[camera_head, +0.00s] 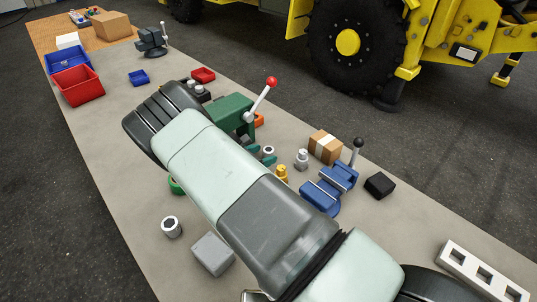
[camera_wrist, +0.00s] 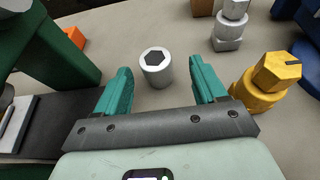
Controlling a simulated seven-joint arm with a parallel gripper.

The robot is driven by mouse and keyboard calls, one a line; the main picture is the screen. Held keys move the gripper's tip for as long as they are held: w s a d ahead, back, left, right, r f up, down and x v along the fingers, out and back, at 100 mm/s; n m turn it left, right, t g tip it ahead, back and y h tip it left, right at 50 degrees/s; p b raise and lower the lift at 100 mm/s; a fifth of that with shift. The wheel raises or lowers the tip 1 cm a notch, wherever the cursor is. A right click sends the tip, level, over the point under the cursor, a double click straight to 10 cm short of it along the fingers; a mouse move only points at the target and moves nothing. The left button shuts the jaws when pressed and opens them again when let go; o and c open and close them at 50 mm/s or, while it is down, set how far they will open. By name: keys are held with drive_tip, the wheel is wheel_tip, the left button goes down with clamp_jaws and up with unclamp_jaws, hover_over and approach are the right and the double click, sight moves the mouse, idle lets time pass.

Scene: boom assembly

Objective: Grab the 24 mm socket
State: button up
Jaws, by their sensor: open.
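A silver socket (camera_wrist: 155,72) with a hexagonal opening stands upright on the table in the wrist view. It shows between and just beyond the teal fingertips of my gripper (camera_wrist: 160,66), with clear space on both sides. My gripper is open and empty. In the head view the same socket (camera_head: 268,150) shows beside my gripper (camera_head: 262,155), which my arm partly hides. A second, larger-looking silver socket (camera_head: 171,227) stands to the left of my arm. No size marking can be read on either socket.
A yellow hex fitting (camera_wrist: 264,82) stands close to the right finger, with a silver stepped part (camera_wrist: 230,28) behind it. A green press (camera_head: 232,112) stands to the left, a blue vise (camera_head: 328,190) to the right. A grey block (camera_head: 212,254) lies near my arm.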

sight(272, 149)
drive_tip(key=x, duration=0.6)
drive_tip(key=shift+w+a+r, duration=0.15)
drive_tip(key=shift+w+r, duration=0.05)
drive_tip(key=shift+r, duration=0.1)
drive_tip(key=shift+c, duration=0.5)
